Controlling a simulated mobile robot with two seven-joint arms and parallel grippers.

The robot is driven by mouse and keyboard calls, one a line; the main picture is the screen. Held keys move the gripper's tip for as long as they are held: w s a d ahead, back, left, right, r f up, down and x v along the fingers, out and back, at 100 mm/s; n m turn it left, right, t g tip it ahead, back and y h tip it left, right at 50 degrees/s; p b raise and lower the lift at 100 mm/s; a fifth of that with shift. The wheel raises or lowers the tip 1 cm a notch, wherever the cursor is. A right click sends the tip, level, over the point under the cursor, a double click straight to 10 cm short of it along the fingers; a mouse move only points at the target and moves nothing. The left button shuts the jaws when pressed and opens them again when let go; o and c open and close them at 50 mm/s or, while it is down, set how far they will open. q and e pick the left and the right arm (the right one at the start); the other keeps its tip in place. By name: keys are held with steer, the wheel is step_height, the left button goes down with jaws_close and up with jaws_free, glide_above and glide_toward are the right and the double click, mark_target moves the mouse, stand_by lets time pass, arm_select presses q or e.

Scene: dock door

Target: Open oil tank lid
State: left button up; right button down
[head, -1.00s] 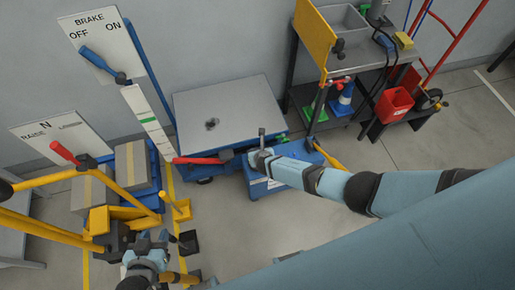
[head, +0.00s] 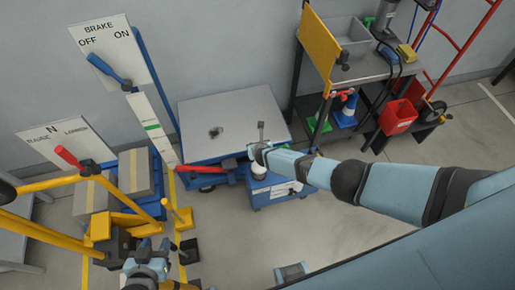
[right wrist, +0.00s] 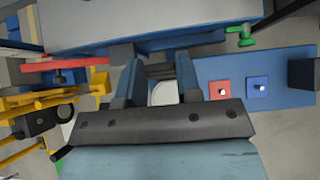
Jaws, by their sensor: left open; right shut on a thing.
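A low blue box (head: 283,192) with white labels, apparently the oil tank, stands on the floor in front of the grey-topped table. My right gripper (head: 256,153) is over its left end in the head view. A pale round piece (head: 258,172) shows just below the gripper. In the right wrist view a white rounded piece (right wrist: 163,93), apparently the lid, sits between the fingers of my right gripper (right wrist: 164,75), which is shut on it. Whether it is clear of the tank is hidden. My left gripper (head: 150,250) is open and empty at the lower left, away from the tank.
The grey-topped table (head: 235,120) stands close behind the tank, with a red handle (head: 203,169) at its front edge. Yellow rails (head: 60,185) and boxes (head: 135,175) crowd the left. A workbench (head: 350,70) and red bin (head: 399,116) stand at right.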

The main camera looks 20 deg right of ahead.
steer(key=shift+w, duration=0.1)
stand_by(0.3)
steer(key=c, duration=0.8)
jaws_free()
steer(key=shift+f, duration=0.15)
steer(key=shift+s+r+p, duration=0.35)
steer(key=shift+r+p, duration=0.1)
steer(key=shift+p, duration=0.1)
steer(key=p+v, duration=0.7)
steer(key=v, duration=0.5)
steer(key=shift+s+r, duration=0.25)
steer(key=shift+s, duration=0.05)
steer(key=shift+a, duration=0.1)
